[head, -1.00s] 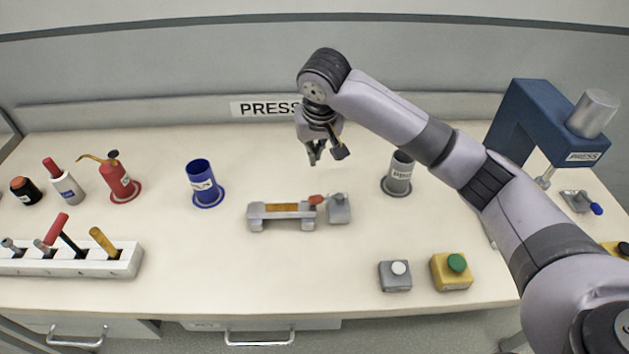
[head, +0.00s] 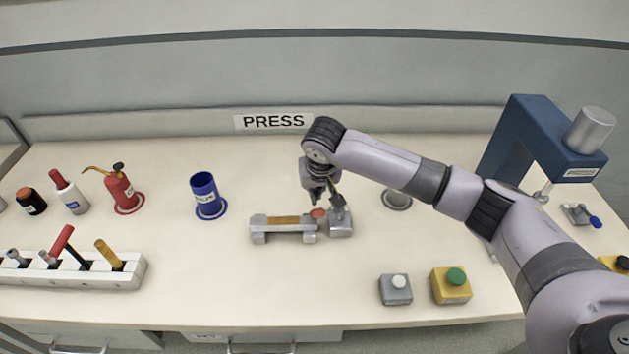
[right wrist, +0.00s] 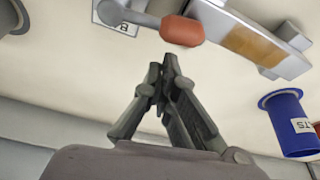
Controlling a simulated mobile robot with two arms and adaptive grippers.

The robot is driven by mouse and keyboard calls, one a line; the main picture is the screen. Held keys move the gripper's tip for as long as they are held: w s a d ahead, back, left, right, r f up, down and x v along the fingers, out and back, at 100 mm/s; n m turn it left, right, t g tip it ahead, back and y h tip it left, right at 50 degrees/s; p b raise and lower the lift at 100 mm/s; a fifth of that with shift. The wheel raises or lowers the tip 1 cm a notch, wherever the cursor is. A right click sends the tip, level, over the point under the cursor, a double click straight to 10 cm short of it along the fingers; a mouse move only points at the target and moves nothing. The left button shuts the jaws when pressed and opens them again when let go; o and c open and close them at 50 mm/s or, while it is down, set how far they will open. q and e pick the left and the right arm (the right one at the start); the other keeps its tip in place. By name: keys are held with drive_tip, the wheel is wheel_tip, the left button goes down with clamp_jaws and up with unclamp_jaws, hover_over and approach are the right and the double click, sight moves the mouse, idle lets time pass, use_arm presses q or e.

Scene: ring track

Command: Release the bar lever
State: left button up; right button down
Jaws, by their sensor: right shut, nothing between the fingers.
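The bar lever shows as a red-orange knob (head: 317,212) beside a small grey block (head: 340,226) at the right end of the bar fixture (head: 284,224). In the right wrist view the knob (right wrist: 182,31) is on a grey arm near the top, by a white label partly reading "BA". My right gripper (head: 327,198) is low above and behind the lever, pointing down. In the right wrist view its fingertips (right wrist: 163,66) are together, empty, just short of the knob; I cannot tell whether they touch it. My left gripper is not in view.
A blue cup (head: 206,190) stands left of the fixture. A grey button box (head: 396,290) and a yellow one (head: 452,285) stand at the front. The blue press (head: 545,140) is at the right. The front middle is clear.

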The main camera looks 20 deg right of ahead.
drive_tip(key=shift+s+r, duration=0.1)
drive_tip(key=shift+s, duration=0.6)
drive_tip(key=shift+a, duration=0.1)
drive_tip(key=shift+s+a+n+p, duration=0.15)
drive_tip(key=shift+n+p, duration=0.25)
drive_tip(key=shift+p, duration=0.4)
